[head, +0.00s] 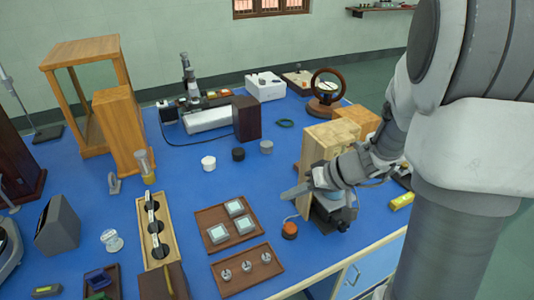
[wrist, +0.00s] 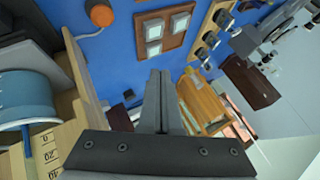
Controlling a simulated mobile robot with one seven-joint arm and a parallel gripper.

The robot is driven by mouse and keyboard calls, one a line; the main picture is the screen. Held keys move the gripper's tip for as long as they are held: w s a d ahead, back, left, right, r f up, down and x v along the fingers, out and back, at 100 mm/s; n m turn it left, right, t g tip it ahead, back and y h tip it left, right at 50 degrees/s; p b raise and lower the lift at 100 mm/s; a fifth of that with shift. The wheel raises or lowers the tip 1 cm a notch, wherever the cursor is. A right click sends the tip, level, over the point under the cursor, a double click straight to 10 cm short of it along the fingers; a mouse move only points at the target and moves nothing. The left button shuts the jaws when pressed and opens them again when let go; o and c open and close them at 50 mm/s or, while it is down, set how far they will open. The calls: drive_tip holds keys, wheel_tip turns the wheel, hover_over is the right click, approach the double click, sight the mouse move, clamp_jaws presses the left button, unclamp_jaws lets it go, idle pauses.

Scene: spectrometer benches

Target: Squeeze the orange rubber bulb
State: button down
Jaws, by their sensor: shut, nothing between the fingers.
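The orange rubber bulb (head: 289,229) lies on the blue bench in front of a dark device (head: 333,214), with a thin lead or tube beside it.
Pale wooden blocks (head: 328,142) stand right behind my gripper. A tray of square pieces (head: 203,216) and a tray with small metal pieces (head: 224,289) lie left of the bulb. A wooden rack (head: 143,222) is further left. Bare blue bench shows around the bulb.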

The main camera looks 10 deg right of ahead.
drive_tip(key=shift+t, duration=0.4)
drive_tip(key=w+d+f, duration=0.2)
drive_tip(key=f, duration=0.1)
drive_tip(key=shift+f, duration=0.1)
drive_tip(key=b, duration=0.5)
hover_over(287, 225)
drive_tip(key=s+d, duration=0.1)
drive_tip(key=d, duration=0.1)
drive_tip(key=f, duration=0.7)
drive_tip(key=shift+s+a+f, duration=0.15)
drive_tip(key=shift+a+f, duration=0.05)
drive_tip(key=shift+f+b, duration=0.7)
drive_tip(key=shift+b, duration=0.25)
drive_tip(key=shift+f+b, duration=1)
drive_tip(key=shift+b, duration=0.85)
idle(0.8)
drive_tip(key=shift+r, duration=0.1)
drive_tip(key=shift+r+p, duration=0.35)
drive_tip(key=shift+r, duration=0.6)
